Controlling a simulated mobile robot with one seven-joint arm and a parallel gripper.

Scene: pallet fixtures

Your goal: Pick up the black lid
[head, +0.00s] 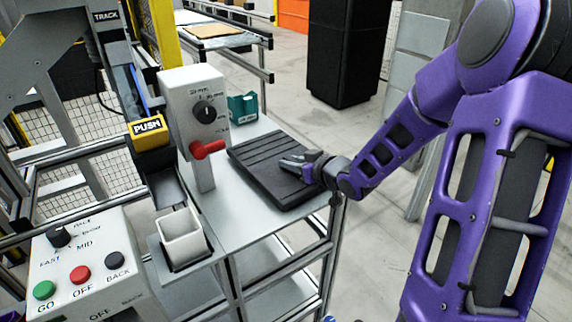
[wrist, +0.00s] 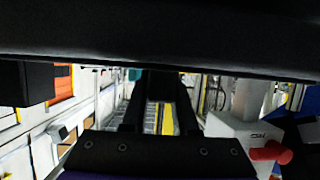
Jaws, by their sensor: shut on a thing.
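The black lid (head: 262,158) is a flat, ribbed, rectangular panel over the grey metal table top, its right part by the table's right edge. My gripper (head: 304,166) comes in from the right and is shut on the lid's right side. In the wrist view the lid (wrist: 160,35) fills the top as a dark band, and my gripper (wrist: 160,85) reaches up to its edge. The fingertips are partly hidden in the dark there. I cannot tell whether the lid rests on the table or hangs slightly above it.
A grey switch post (head: 186,100) with a red handle stands just left of the lid. A teal bin (head: 243,108) sits behind it. A white square cup (head: 182,238) and a button panel (head: 85,265) are at front left. Open floor lies right of the table.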

